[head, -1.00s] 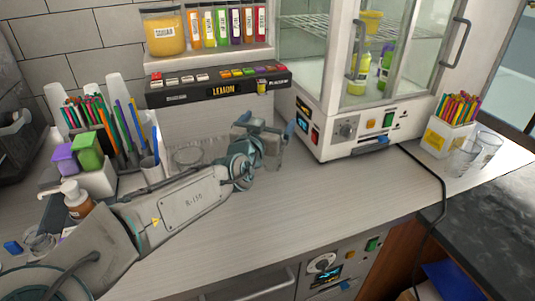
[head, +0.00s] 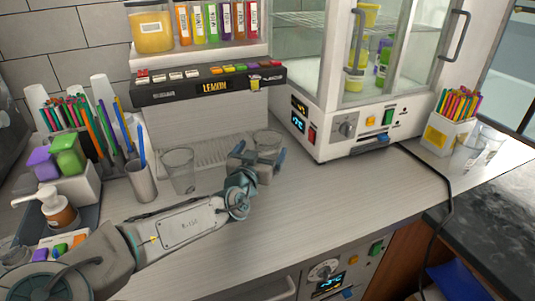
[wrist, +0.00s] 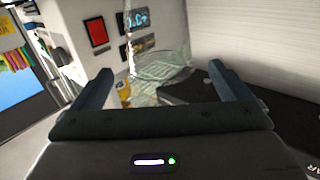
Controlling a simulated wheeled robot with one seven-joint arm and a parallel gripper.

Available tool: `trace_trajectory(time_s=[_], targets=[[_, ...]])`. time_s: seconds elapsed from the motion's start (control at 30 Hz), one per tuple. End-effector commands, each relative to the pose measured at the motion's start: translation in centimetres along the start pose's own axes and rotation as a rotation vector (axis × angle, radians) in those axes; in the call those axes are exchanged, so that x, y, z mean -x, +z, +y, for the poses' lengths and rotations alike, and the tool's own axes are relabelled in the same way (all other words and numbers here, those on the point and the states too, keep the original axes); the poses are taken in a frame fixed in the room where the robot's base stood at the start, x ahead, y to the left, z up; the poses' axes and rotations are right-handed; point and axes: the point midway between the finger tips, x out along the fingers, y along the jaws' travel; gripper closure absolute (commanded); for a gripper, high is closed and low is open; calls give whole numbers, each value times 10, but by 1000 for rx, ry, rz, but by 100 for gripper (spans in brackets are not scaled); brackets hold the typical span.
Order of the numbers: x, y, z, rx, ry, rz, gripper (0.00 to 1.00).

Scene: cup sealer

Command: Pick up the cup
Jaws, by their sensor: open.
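A clear cup (head: 267,138) stands in front of the lemon dispenser's right end, just beyond my gripper (head: 260,154). My gripper is open, and its blue-grey fingers point toward this cup and partly hide its lower part. In the wrist view, the clear cup (wrist: 160,52) shows ahead, between the two spread fingers of my gripper (wrist: 158,75). I cannot tell how deep between the fingers it is. Another clear cup (head: 179,168) stands upright on the counter to the left, behind my forearm.
The lemon dispenser (head: 210,87) stands behind the cups. A white glass-doored cabinet (head: 330,135) is close on the right. More clear cups (head: 466,156) stand far right. The counter's front right (head: 350,190) is clear.

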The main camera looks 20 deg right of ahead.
Motion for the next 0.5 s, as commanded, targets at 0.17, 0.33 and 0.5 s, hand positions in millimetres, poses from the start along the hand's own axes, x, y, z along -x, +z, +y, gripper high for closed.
trace_trajectory(time_s=[0.17, 0.33, 0.5], targets=[[-8, 0, 1, 0, 2, -1, 3], [-29, -1, 1, 0, 3, -1, 3], [-50, -1, 0, 0, 2, 0, 3]])
